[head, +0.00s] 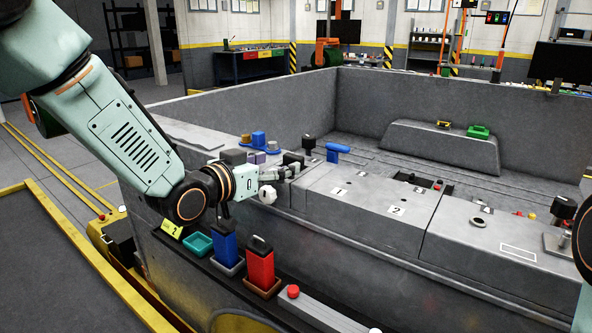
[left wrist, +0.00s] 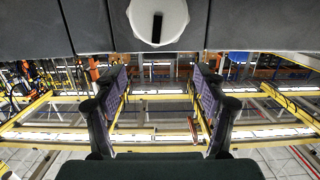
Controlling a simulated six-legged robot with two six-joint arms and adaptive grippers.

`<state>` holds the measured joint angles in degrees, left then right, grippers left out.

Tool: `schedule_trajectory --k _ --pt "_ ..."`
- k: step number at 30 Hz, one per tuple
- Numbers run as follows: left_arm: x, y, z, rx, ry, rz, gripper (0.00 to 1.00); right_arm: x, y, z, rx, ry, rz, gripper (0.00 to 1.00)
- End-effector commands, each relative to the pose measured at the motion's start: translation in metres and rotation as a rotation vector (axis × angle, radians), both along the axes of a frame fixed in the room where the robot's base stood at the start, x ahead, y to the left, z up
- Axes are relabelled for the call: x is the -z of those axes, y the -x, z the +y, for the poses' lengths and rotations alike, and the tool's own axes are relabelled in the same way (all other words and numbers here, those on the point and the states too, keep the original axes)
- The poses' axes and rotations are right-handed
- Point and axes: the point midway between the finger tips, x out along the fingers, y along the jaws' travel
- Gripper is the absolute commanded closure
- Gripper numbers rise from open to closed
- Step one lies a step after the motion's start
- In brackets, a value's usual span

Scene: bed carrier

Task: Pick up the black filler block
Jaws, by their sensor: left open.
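Several small dark blocks stand on the grey carrier's ledge in the head view. One black block (head: 292,158) is right behind my left gripper's fingers, and another dark block (head: 233,156) is to their left. I cannot tell for sure which is the filler block. My left gripper (head: 286,173) is low over the ledge, and whether it touches the block behind it is unclear. In the left wrist view my left gripper (left wrist: 164,82) is open, with no block visible between its fingers. My right gripper is out of view.
A white knob (head: 267,194) sits just below my left gripper; it also shows in the left wrist view (left wrist: 158,20). Blue (head: 224,247) and red (head: 260,268) containers stand on the front shelf. Raised carrier walls (head: 400,105) lie behind. A blue-handled item (head: 338,148) is nearby.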

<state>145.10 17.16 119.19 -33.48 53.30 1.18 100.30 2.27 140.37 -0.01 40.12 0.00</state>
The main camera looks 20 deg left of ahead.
Motion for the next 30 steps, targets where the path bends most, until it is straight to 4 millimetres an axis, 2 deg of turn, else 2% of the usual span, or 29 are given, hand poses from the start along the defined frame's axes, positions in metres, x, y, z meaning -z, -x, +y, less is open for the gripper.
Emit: schedule_trajectory --k 8,16,26,30 --pt "0.006 -0.025 -0.01 0.002 -0.003 0.0 0.28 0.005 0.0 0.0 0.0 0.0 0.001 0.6" --pt "0.01 -0.059 -0.023 0.002 -0.002 0.0 0.28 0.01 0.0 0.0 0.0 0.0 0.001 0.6" --pt "0.011 -0.066 -0.025 0.001 0.001 0.0 0.28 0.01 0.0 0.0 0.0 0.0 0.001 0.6" --pt "0.01 -0.065 -0.025 0.001 0.001 0.0 0.4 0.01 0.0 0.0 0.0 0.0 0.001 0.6"
